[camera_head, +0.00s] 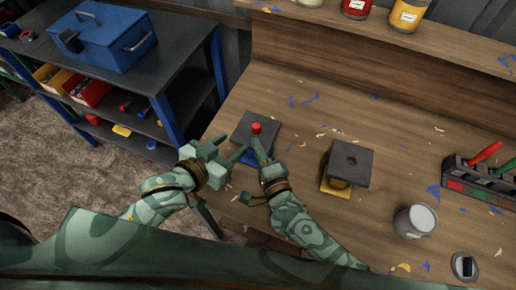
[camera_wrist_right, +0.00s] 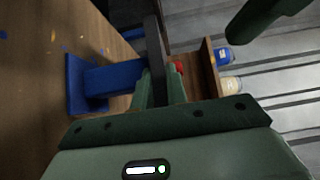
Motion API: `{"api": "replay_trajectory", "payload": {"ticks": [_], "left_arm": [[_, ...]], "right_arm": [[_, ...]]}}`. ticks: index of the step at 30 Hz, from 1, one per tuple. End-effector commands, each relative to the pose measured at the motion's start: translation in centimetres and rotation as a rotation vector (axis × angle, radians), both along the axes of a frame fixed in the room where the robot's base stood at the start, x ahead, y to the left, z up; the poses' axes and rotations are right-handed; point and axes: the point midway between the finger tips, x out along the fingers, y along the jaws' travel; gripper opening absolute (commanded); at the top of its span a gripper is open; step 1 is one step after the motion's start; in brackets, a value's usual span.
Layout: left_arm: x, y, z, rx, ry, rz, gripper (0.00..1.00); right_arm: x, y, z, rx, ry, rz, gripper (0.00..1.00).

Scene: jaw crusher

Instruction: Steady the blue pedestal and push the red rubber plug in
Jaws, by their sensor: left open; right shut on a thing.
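The blue pedestal (camera_head: 249,158) stands near the bench's left edge under a dark square plate (camera_head: 267,138). The red rubber plug (camera_head: 256,127) stands up from the plate's top. The right wrist view shows the pedestal's blue column (camera_wrist_right: 108,79), the plate edge-on (camera_wrist_right: 154,45) and a little of the plug (camera_wrist_right: 179,67). My right gripper (camera_head: 261,156) is shut on the plate's near edge, one finger above and one below. It also shows in the wrist view (camera_wrist_right: 160,88). My left gripper (camera_head: 232,153) is open at the plate's near left, apart from the plug.
A second dark plate with a hole (camera_head: 350,164) stands on a yellow pedestal (camera_head: 336,185) to the right. A grey can (camera_head: 415,221) and a tool rack (camera_head: 480,182) are farther right. A blue toolbox (camera_head: 102,38) sits on a side shelf. Scraps litter the bench.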

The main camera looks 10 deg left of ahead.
Motion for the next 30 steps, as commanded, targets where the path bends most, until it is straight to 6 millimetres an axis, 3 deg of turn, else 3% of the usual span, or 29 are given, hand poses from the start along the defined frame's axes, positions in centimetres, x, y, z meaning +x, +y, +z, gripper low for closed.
{"api": "replay_trajectory", "payload": {"ticks": [1,2,4,15,30], "left_arm": [[0.0,0.0,0.0,0.0,0.0,0.0,0.46],[0.0,0.0,0.0,0.0,0.0,0.0,0.46],[0.0,0.0,0.0,0.0,0.0,0.0,0.46],[0.0,0.0,0.0,0.0,0.0,0.0,0.46],[0.0,0.0,0.0,0.0,0.0,0.0,0.46]], "right_arm": [[-0.1,-0.1,-0.3,-0.005,0.005,0.001,0.0],[-0.1,-0.1,-0.3,-0.005,0.005,0.001,0.23],[-0.1,-0.1,-0.3,-0.004,0.004,0.001,0.4],[-0.7,-0.5,-0.2,-0.002,0.003,0.0,0.4],[-9.0,-6.1,-0.2,-0.004,0.004,0.001,0.4]]}}
